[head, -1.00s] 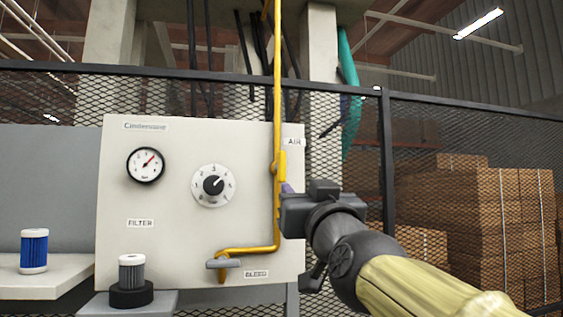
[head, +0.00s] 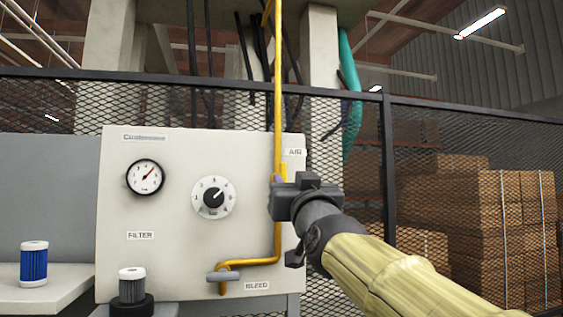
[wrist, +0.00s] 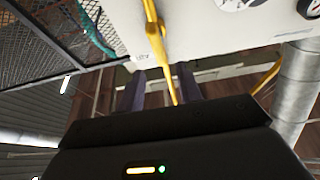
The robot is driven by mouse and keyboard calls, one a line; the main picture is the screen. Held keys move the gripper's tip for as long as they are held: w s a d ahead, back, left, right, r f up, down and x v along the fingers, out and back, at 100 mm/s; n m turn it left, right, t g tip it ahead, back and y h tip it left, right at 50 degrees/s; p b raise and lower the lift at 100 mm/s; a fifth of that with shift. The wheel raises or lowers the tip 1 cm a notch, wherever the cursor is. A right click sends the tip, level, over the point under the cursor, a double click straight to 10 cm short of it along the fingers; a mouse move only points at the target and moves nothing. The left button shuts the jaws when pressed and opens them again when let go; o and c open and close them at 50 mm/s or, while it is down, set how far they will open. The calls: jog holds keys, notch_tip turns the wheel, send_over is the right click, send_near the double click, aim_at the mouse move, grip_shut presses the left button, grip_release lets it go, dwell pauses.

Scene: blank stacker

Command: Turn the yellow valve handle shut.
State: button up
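The yellow valve handle (head: 282,169) appears as a thicker upright yellow piece on the yellow pipe beside the AIR label, partly hidden behind my gripper. In the wrist view the thicker yellow piece (wrist: 156,42) lies along the pipe, beyond my fingertips. My gripper (head: 278,181) is at the pipe just below the visible part of that piece. In the wrist view my gripper (wrist: 159,88) is open, its two dark fingers apart, with a yellow length showing between them. I cannot tell whether either finger touches it.
The pale panel (head: 170,265) carries a gauge (head: 145,177), a black knob (head: 213,198) and a grey-handled bleed valve (head: 223,276). A dark filter (head: 132,288) stands below, a blue filter (head: 34,264) on the left shelf. Mesh fence (head: 440,135) and boxes (head: 490,220) are behind.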

aim_at(281, 168)
jog(key=p+x, duration=0.4)
jog(key=x, duration=0.4)
jog(key=shift+w+r, duration=0.15)
jog(key=shift+w+a+r, duration=0.1)
jog(key=shift+w+a, duration=0.15)
jog(key=shift+w, duration=0.4)
grip_shut()
